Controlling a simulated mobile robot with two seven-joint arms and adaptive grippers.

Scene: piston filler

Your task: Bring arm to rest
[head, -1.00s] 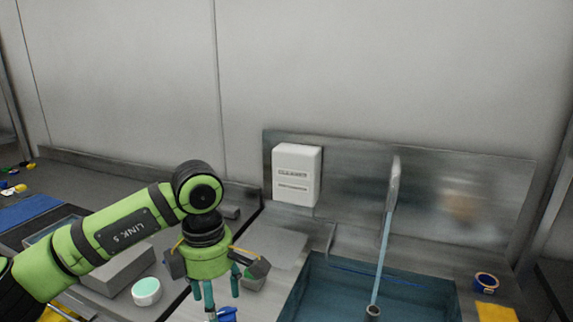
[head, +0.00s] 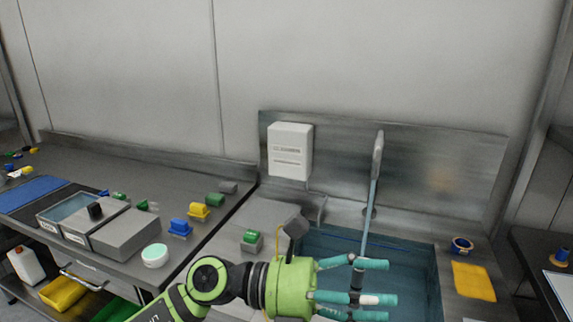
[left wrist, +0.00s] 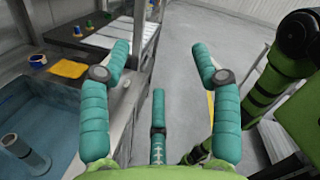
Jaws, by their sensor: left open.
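My left arm is green and black and comes up from the bottom of the head view. Its gripper (head: 352,283) has teal fingers and points right, in front of the sink. The fingers are spread apart with nothing between them. In the left wrist view the gripper (left wrist: 160,75) shows open and empty, with the grey floor beyond its fingers. My green and black other arm (left wrist: 262,95) shows at the right of the wrist view. Its gripper cannot be seen.
The sink (head: 415,262) with an upright faucet (head: 372,185) lies behind the left gripper. A blue tape roll (head: 462,245) and a yellow cloth (head: 472,281) are at its right. The left counter holds grey boxes (head: 126,233), a round white tub (head: 155,255) and several coloured parts.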

